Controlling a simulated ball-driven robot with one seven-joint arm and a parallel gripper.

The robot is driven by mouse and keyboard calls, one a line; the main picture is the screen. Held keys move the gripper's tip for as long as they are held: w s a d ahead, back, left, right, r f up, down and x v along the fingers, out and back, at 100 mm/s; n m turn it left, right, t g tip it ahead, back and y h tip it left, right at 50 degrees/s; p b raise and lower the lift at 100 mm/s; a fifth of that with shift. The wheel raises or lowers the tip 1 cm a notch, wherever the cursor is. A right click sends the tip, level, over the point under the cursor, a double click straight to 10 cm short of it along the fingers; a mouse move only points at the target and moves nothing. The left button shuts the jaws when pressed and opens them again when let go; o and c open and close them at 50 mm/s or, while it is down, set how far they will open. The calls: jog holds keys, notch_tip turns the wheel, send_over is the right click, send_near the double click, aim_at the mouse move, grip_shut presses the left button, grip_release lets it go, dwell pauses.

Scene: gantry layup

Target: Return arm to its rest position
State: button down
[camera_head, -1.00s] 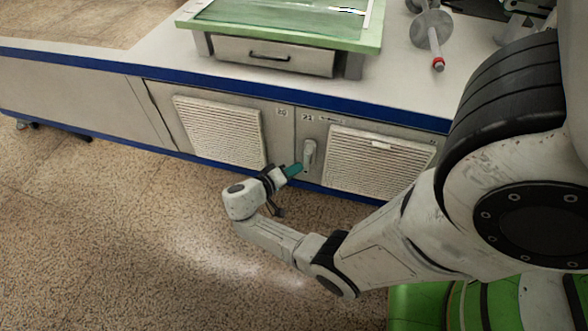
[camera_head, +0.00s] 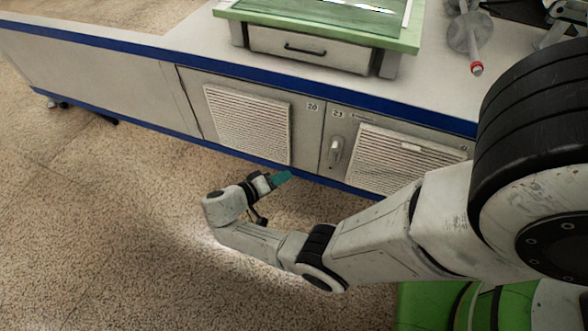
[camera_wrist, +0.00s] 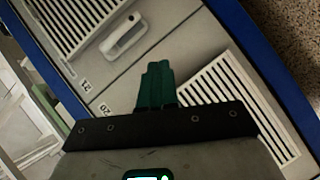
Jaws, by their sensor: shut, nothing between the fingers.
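My gripper (camera_head: 283,177) shows in the head view at the end of my arm, with teal fingers. It is low over the floor, in front of the cabinet (camera_head: 228,82). In the wrist view my gripper (camera_wrist: 155,70) has its teal fingers together, with nothing between them. The fingers appear apart from the cabinet front. My arm reaches in from the right and bends at the elbow near the bottom middle.
The cabinet front has two louvred panels (camera_head: 247,124) and a grey handle (camera_head: 335,152). On top stand a green-framed case with a drawer (camera_head: 308,50) and a metal spindle (camera_head: 470,38). The speckled floor (camera_head: 90,230) is clear at left.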

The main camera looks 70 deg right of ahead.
jog(key=shift+w+a, duration=0.3)
jog(key=shift+a, duration=0.15)
jog(key=s+a+f+n+t+y, duration=0.2)
jog(key=s+a+n+t+y, duration=0.2)
jog(key=s+a+y, duration=0.25)
jog(key=s+a+r+n+t+y, duration=0.4)
jog(key=a+r+n+t+y, duration=0.25)
jog(key=a, duration=0.55)
notch_tip(320, 180, up, 38)
jog(key=g+p, duration=0.1)
jog(key=p, duration=3.5)
jog(key=shift+r+n+h, duration=0.15)
jog(key=shift+n+h, duration=0.25)
jog(key=shift+n, duration=0.05)
jog(key=shift+w+g, duration=0.1)
jog(key=shift+g, duration=0.15)
